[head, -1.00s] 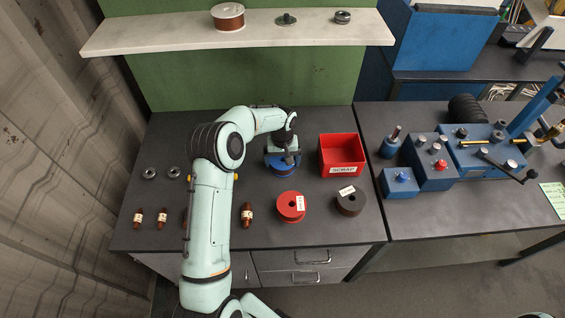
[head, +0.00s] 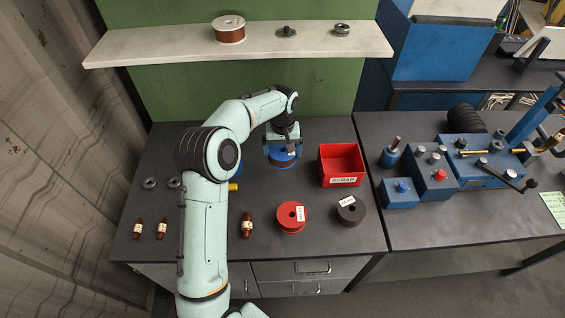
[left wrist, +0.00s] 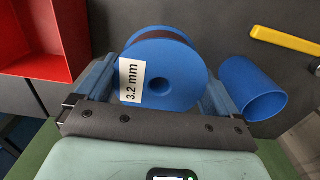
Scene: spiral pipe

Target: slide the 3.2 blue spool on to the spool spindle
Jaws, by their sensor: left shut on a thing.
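The blue spool (head: 284,162) is in my left gripper (head: 283,150), near the back of the left bench. In the left wrist view the blue spool (left wrist: 180,82) carries a white "3.2 mm" label. It sits between the two fingers, which are shut on it. In the head view it appears raised off the bench. An upright pin on a round blue base (head: 390,156) stands on the right bench and may be the spool spindle. It is well to the right of my left gripper. My right gripper is out of view.
A red scrap bin (head: 342,181) lies between gripper and right bench. Red (head: 285,216) and dark (head: 351,211) spools stand in front. A blue cup (left wrist: 262,90) and yellow handle (left wrist: 285,38) are near the held spool. Blue machinery (head: 480,168) fills the right bench. A shelf (head: 180,46) hangs behind.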

